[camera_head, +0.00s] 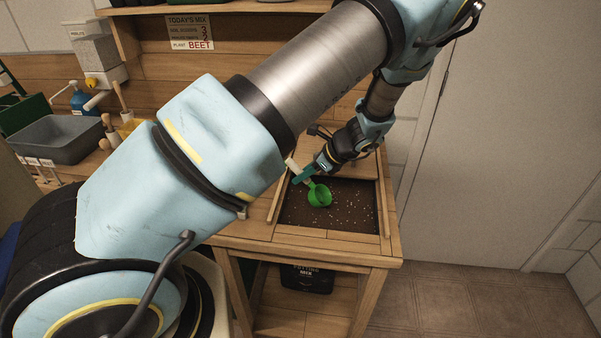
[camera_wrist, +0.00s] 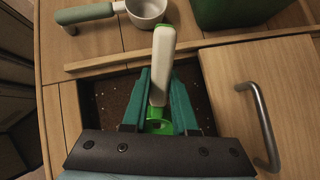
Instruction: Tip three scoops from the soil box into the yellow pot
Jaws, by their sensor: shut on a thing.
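My gripper (camera_head: 306,174) is shut on the pale handle of a green scoop (camera_head: 319,195). In the wrist view the teal fingers (camera_wrist: 159,98) close on both sides of the pale handle (camera_wrist: 163,62), and a bit of the green bowl (camera_wrist: 158,126) shows below. The scoop is over the soil box (camera_head: 357,234), a recess in the bench holding dark soil with pale specks. I cannot tell whether the bowl touches the soil or holds any. A small yellow thing (camera_head: 131,126) shows behind my arm; I cannot tell whether it is the yellow pot.
A wooden lid with a metal handle (camera_wrist: 262,125) lies beside the soil opening. A white cup with a green handle (camera_wrist: 145,10) and a green container (camera_wrist: 235,12) stand beyond the edge strip. A grey tray (camera_head: 60,141) is at the left. My arm hides much of the bench.

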